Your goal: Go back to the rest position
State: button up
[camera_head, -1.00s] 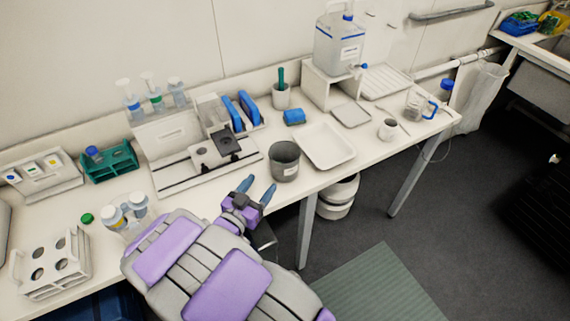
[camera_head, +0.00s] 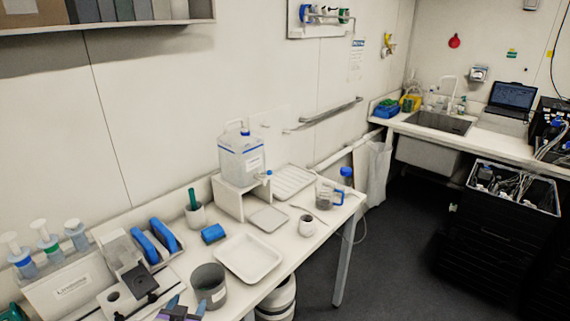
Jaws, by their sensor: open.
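My gripper (camera_head: 187,307) shows only in part at the bottom edge, its two blue fingertips apart and empty. It is just in front of the white bench (camera_head: 262,283), below the grey cup (camera_head: 209,285). The rest of my arm is out of the picture.
The bench carries a white tray (camera_head: 248,258), blue-handled tools (camera_head: 154,240), a small white cup (camera_head: 306,225) and a water jug (camera_head: 242,158) on a stand. A sink (camera_head: 438,122) and laptop (camera_head: 511,98) are at the far right. Dark floor (camera_head: 395,255) lies clear right of the bench.

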jog(key=s+d+r+n+g+y, duration=0.2)
jog(key=s+d+r+g+y, duration=0.15)
jog(key=d+r+g, duration=0.65)
jog(key=s+d+r+g+h, duration=0.1)
jog(key=s+d+g+h, duration=0.3)
jog(key=s+d, duration=2.1)
jog(key=d+g, duration=0.1)
jog(key=d, duration=0.3)
jog(key=shift+s+d, duration=0.25)
jog(key=shift+s, duration=0.15)
jog(key=shift+a, duration=0.15)
